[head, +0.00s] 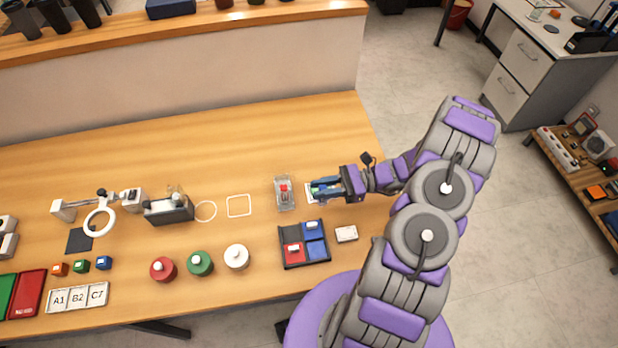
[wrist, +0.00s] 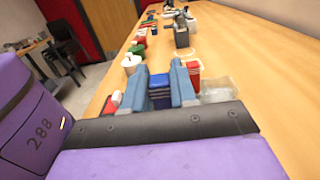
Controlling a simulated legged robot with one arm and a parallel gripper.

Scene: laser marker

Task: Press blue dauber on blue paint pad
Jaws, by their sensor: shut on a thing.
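My gripper (head: 318,188) is over the right part of the table in the head view. In the wrist view, my gripper (wrist: 165,82) is shut on a dark blue thing (wrist: 160,92), seemingly the blue dauber. Its lower end is hidden. A dark tray (head: 284,262) with red and blue pads stands nearer than my gripper, slightly left. A blue pad (head: 315,248) is at its lower right, and another blue area with a white piece is above it. My gripper is apart from the tray.
A clear case (head: 284,194) with a red part stands just left of my gripper. A small white box (head: 346,234) is right of the tray. White (head: 236,257), green (head: 200,264) and red (head: 163,269) round pots stand left. The table behind my gripper is clear.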

